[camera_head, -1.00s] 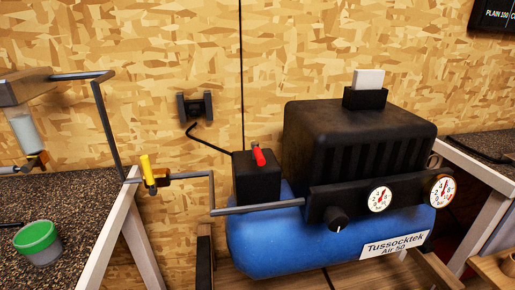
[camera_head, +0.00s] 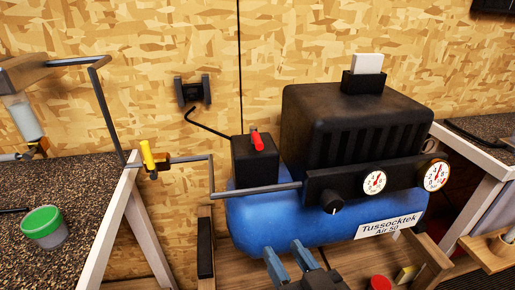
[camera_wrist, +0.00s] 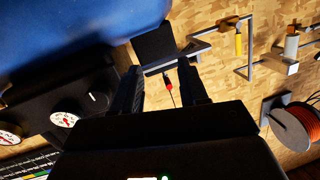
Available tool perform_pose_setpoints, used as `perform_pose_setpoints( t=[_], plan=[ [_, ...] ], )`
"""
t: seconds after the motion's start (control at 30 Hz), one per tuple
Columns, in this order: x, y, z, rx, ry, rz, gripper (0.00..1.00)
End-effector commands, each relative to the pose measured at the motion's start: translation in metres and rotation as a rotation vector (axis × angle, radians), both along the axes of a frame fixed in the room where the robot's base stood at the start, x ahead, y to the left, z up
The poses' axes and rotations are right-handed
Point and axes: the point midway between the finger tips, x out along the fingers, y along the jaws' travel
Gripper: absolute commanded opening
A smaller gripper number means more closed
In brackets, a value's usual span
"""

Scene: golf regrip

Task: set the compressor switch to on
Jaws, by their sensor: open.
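The blue compressor (camera_head: 285,222) has a black switch box (camera_head: 254,160) at its left end, with a red lever (camera_head: 257,140) on the box's top edge. My gripper (camera_head: 283,248) is at the bottom of the head view, in front of the tank and below the switch box. Its two fingers are apart and empty. In the wrist view the fingers (camera_wrist: 160,68) point toward the switch box (camera_wrist: 155,44), and the red lever (camera_wrist: 167,81) shows between them, beyond the tips. The fingers look apart from the lever.
A grey pipe (camera_head: 255,192) runs in front of the switch box to a yellow-handled valve (camera_head: 148,156). Two gauges (camera_head: 373,181) and a black knob (camera_head: 332,202) are on the compressor's front. A hose reel (camera_wrist: 294,127) shows in the wrist view.

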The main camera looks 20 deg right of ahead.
Motion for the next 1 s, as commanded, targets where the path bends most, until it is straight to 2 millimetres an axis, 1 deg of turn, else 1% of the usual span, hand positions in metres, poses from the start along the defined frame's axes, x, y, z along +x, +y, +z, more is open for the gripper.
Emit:
perform_pose_setpoints(
  t=[0.03, 0.1, 0.2, 0.3, 0.43, 0.53, 0.67, 1.0],
  plan=[
    [0.020, -0.001, 0.015, 0.002, -0.024, -0.016, 0.43],
    [0.043, -0.003, 0.032, 0.008, -0.047, -0.043, 0.43],
    [0.073, -0.007, 0.057, 0.014, -0.078, -0.085, 0.43],
    [0.095, -0.012, 0.080, 0.020, -0.108, -0.123, 0.43],
    [0.112, -0.017, 0.101, 0.027, -0.136, -0.158, 0.43],
    [0.118, -0.019, 0.108, 0.030, -0.147, -0.173, 0.43],
    [0.127, -0.021, 0.110, 0.030, -0.148, -0.177, 0.43],
    [0.176, -0.034, 0.111, 0.029, -0.148, -0.177, 0.43]
  ],
)
